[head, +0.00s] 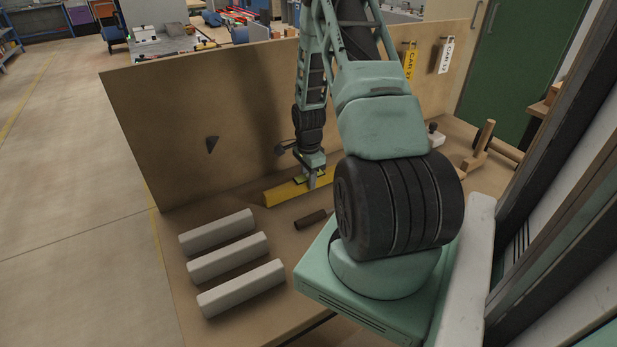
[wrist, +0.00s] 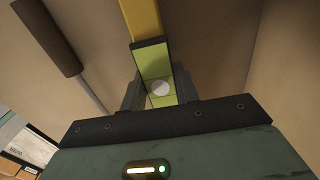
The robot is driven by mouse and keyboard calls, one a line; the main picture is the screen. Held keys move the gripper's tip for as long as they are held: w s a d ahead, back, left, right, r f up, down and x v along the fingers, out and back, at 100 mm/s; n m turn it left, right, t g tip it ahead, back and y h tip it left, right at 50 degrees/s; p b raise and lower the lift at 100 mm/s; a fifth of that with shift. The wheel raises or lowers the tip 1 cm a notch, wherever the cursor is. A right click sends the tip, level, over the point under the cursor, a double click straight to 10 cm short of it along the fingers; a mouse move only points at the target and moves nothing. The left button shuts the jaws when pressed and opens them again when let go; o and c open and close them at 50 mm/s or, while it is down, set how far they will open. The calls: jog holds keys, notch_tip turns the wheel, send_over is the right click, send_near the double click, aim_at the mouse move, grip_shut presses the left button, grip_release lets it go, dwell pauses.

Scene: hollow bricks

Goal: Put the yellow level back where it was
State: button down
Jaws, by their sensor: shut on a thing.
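The yellow level (head: 284,193) is a long yellow bar with a green-yellow middle part. In the head view it lies low along the foot of the upright brown board, at or just above the bench top; I cannot tell whether it touches. My gripper (head: 311,182) points down at the level and is shut on it near its middle. In the wrist view the yellow end (wrist: 142,18) runs to the top of the picture, and my gripper (wrist: 158,95) has a finger on each side of the green part with a round white spot. My arm hides the level's right part in the head view.
Several pale hollow bricks (head: 228,265) lie in a row on the bench at the front left. A dark brown cylinder (head: 311,219) lies close in front of the level. The upright board (head: 180,140) closes the back. Yellow and white tags (head: 445,55) hang at the right.

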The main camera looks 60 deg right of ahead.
jog(key=shift+f, duration=0.25)
jog(key=c, duration=1)
grip_release()
jog(key=shift+o, duration=0.2)
jog(key=shift+r, duration=0.1)
notch_tip(320, 180, up, 17)
jog(key=b, duration=0.2)
jog(key=shift+r, duration=0.1)
